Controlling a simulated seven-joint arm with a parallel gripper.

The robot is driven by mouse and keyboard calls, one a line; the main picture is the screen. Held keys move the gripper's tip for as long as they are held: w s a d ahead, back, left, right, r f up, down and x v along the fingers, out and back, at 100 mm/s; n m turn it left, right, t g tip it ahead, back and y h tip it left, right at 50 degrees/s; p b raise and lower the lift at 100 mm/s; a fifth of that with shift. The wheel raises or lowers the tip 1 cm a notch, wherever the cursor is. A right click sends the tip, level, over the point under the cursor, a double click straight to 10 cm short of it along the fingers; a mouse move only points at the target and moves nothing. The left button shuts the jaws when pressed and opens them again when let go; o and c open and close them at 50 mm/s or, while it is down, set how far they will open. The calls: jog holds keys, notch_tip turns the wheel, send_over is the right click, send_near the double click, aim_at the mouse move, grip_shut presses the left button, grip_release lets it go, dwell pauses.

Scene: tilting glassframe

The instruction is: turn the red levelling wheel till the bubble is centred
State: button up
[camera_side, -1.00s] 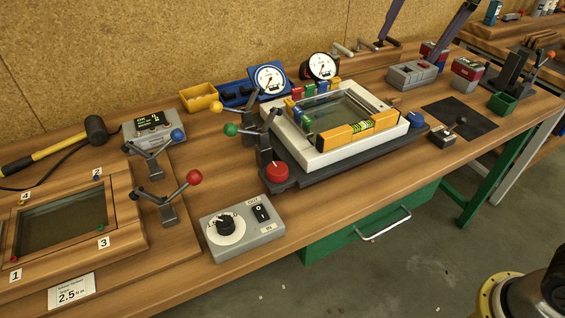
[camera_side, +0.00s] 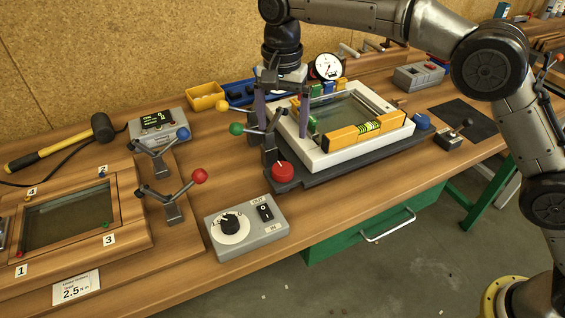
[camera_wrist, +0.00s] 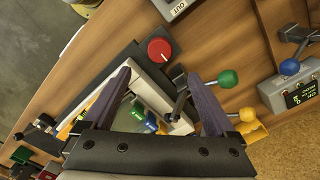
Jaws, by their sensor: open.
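The red levelling wheel (camera_side: 283,173) sits at the front left corner of the dark base plate, and it also shows in the wrist view (camera_wrist: 160,50). A white tilting frame (camera_side: 318,157) with a glass pane rests on the plate. A yellow spirit level (camera_side: 345,137) lies along its front edge; its green vial shows, but the bubble is too small to place. My gripper (camera_side: 280,112) is open and empty, pointing down over the frame's left end, behind the wheel. In the wrist view its two purple fingers (camera_wrist: 162,82) are wide apart, with the wheel beyond their tips.
Clamp levers with green (camera_side: 236,129) and yellow (camera_side: 221,106) knobs stand close to the left of my gripper. A blue wheel (camera_side: 421,122) is at the plate's right end. A grey dial box (camera_side: 246,234) sits in front. A round gauge (camera_side: 327,67) stands behind.

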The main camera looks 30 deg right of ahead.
aim_at(282, 168)
notch_tip(282, 168, down, 12)
jog(key=shift+r, duration=0.15)
dwell(0.3)
jog(key=c, duration=1.4)
jog(key=shift+o, duration=0.2)
jog(key=shift+n, duration=0.4)
jog(key=n, duration=0.6)
jog(key=shift+n, duration=0.3)
jog(key=n, duration=0.3)
jog(key=shift+r+n, duration=0.1)
jog(key=shift+n, duration=2)
